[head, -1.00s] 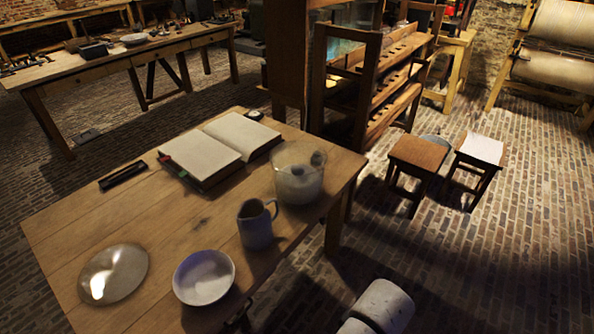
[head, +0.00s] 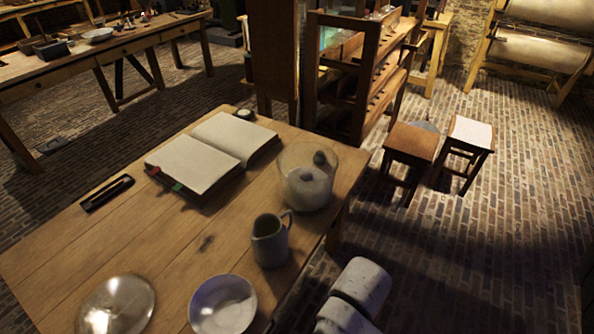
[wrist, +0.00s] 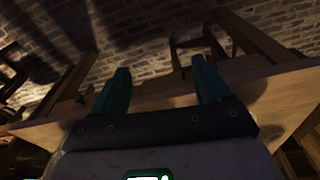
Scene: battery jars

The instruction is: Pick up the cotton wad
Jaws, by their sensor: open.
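I cannot pick out the cotton wad for certain. A clear glass jar (head: 290,198) stands on the wooden table near its right edge. A pale rounded lump (head: 306,186) and a small dark round thing show in or through it; I cannot tell what they are. A white bowl (head: 223,305) at the table's front looks empty inside. My gripper (wrist: 162,86) shows in the wrist view with two teal fingers wide apart and nothing between them. A wooden tabletop edge lies close by it. The gripper's fingers are not seen in the head view.
The table (head: 75,245) also holds an open book (head: 192,163), a grey jug (head: 268,242), a round shiny lid or plate (head: 118,306) and a dark narrow tray (head: 106,193). Two stools (head: 412,142) stand to the right. Brick floor at the right is clear.

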